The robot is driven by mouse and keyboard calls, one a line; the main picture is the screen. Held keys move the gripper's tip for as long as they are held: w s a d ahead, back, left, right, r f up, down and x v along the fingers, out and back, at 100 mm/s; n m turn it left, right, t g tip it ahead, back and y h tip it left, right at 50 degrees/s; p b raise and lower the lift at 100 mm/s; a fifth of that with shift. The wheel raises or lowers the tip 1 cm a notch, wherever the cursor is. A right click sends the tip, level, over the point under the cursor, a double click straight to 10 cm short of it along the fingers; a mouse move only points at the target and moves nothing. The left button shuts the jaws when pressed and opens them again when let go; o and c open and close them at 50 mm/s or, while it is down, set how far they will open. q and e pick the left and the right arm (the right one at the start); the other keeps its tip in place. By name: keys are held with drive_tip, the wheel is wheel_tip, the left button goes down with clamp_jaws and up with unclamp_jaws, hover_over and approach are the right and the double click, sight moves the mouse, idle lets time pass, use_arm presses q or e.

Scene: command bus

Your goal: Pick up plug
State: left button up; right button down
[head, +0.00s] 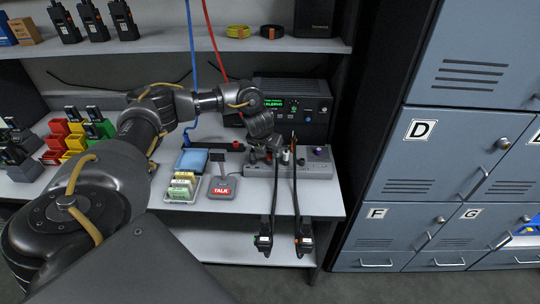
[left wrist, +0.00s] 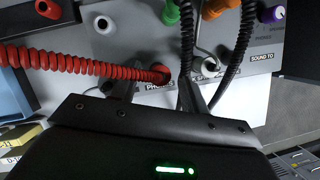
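My left gripper (head: 267,150) reaches down over a grey jack panel (head: 318,170) on the desk. In the left wrist view its two fingers (left wrist: 157,92) stand apart, pointing at the panel face (left wrist: 132,48). A red plug (left wrist: 160,72) on a red coiled cable sits at the jack labelled PHONES, seen between the fingers. It appears clear of both fingers, though its lower part is partly hidden. Which plug is meant I cannot tell. My right gripper is not in view.
Black coiled cables (left wrist: 236,60) pass close to the right finger. Two black handsets (head: 264,241) hang in front of the desk. A radio unit (head: 290,104) stands behind the panel. A TALK pedestal (head: 222,188) and card tray (head: 182,188) lie left. Grey lockers (head: 440,150) stand right.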

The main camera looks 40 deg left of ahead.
use_arm(q)
drive_tip(key=c, duration=0.8)
drive_tip(key=shift+r, duration=0.1)
drive_tip(key=shift+w+r+b, duration=0.1)
drive_tip(key=shift+r+b, duration=0.25)
drive_tip(key=shift+r, duration=0.15)
drive_tip(key=shift+s+d+r+p, duration=0.2)
drive_tip(key=shift+s+r+p, duration=0.35)
drive_tip(key=shift+s+r, duration=1.65)
drive_tip(key=shift+s+d+r+p, duration=0.15)
drive_tip(key=shift+s+r+p, duration=0.4)
drive_tip(key=shift+s+r, duration=1.6)
drive_tip(key=shift+s+d+r+p, duration=0.2)
drive_tip(key=shift+s+r+p, duration=0.35)
drive_tip(key=shift+s+r, duration=1.65)
drive_tip(key=shift+s+f, duration=0.5)
drive_tip(key=shift+f, duration=0.15)
